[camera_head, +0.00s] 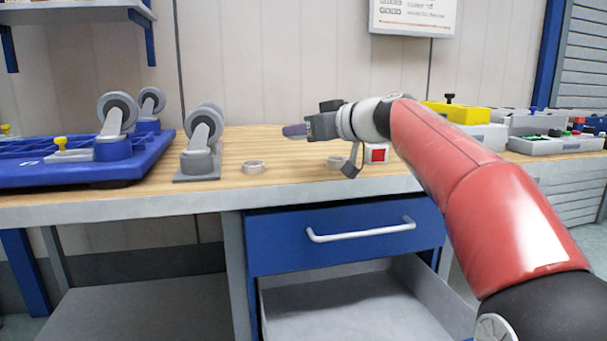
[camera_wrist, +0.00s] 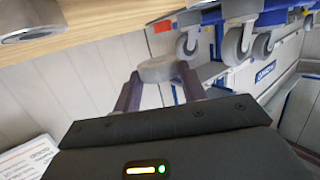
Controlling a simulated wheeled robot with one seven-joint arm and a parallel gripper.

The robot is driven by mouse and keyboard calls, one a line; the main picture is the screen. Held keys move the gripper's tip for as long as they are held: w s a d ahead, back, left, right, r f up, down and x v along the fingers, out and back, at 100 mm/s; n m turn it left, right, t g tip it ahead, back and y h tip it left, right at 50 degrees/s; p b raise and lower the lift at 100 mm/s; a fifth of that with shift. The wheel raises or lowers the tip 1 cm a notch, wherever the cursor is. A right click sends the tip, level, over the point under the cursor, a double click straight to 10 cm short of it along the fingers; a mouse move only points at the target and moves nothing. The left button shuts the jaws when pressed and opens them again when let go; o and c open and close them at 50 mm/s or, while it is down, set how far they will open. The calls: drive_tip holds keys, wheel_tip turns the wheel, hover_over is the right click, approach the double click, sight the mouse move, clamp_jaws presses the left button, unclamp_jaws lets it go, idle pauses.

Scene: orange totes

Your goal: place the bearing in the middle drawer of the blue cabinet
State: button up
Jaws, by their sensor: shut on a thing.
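My gripper (camera_wrist: 162,88) is shut on a grey round bearing (camera_wrist: 160,68), held between its two dark fingers in the wrist view. In the head view my gripper (camera_head: 294,130) is above the wooden bench, its fingers pointing left; the bearing is not clear there. The blue cabinet (camera_head: 237,270) is under the bench. Its top drawer (camera_head: 290,243), with a white handle, is shut. Below it, a grey drawer (camera_head: 350,310) is pulled out and its visible part looks empty; its front is out of frame.
Two metal rings, one on the left (camera_head: 253,167) and one on the right (camera_head: 336,161), lie on the bench (camera_head: 235,145). A box with a red square (camera_head: 376,153) stands beside the right one. Caster wheels (camera_head: 203,145) and a blue tray (camera_head: 50,175) are at left, grey bins (camera_head: 555,143) at right.

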sight(304, 171)
wheel_tip(304, 171, down, 7)
drive_tip(key=shift+r+b, duration=0.2)
drive_tip(key=shift+b, duration=0.85)
drive_tip(key=shift+f, duration=0.15)
drive_tip(key=o, duration=1)
drive_tip(key=shift+p, duration=0.4)
